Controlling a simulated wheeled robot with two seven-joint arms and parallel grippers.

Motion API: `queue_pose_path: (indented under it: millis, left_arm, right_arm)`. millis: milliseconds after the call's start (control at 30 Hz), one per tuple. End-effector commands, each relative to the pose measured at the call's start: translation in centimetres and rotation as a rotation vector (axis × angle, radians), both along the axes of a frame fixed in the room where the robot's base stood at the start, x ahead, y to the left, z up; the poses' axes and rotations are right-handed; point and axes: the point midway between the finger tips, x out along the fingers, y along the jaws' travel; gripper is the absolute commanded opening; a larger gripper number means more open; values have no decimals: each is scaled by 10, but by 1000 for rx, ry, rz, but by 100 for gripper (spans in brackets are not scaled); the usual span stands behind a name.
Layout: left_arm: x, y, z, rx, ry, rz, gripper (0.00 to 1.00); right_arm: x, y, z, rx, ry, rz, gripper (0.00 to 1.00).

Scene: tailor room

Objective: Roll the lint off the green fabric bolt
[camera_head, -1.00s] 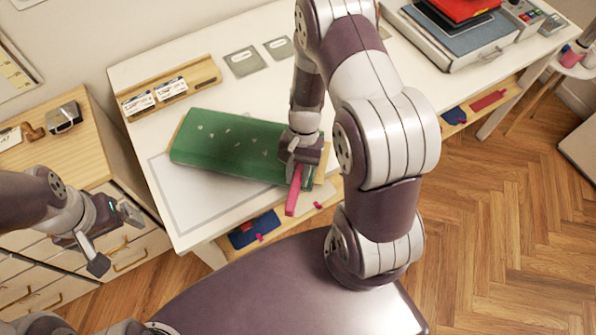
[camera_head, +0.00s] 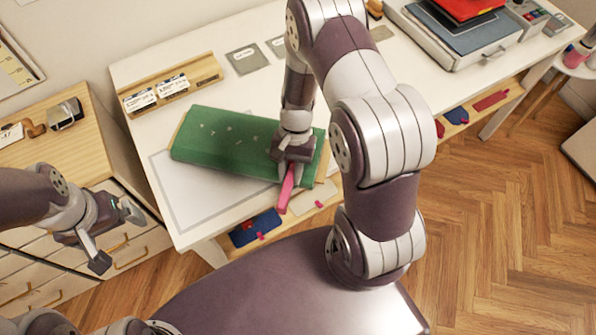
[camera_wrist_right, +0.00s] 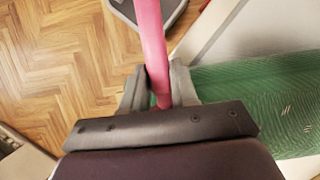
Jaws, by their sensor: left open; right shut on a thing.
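The green fabric bolt (camera_head: 215,138) lies on the white table, with several pale lint bits on its upper face. It also shows in the right wrist view (camera_wrist_right: 250,95), with a few pale bits at the right. My right gripper (camera_head: 290,168) is over the bolt's right part, shut on a pink handle (camera_head: 286,190) that extends toward the table's front edge. The handle also shows in the right wrist view (camera_wrist_right: 152,45) between the fingers. The roller's head is hidden. My left gripper (camera_head: 117,238) is open and empty, left of the table in front of the drawers.
A wooden card holder (camera_head: 172,85) stands behind the bolt. Grey squares (camera_head: 243,60) lie to its right. A grey case (camera_head: 450,40) with a red item sits at the back right. A wooden cabinet (camera_head: 70,150) stands left. A pale mat (camera_head: 190,195) lies bare in front of the bolt.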

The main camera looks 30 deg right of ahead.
Motion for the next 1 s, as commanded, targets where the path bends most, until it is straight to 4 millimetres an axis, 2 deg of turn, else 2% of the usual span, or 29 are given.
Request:
queue_pose_path:
  millis: [467, 800, 1000]
  left_arm:
    - [0, 0, 0, 0, 0, 0, 96]
    - [0, 0, -1, 0, 0, 0, 96]
    - [0, 0, -1, 0, 0, 0, 96]
  right_arm:
    - [8, 8, 0, 0, 0, 1, 0]
    - [25, 28, -2, 0, 0, 1, 0]
    - [25, 28, -3, 1, 2, 0, 0]
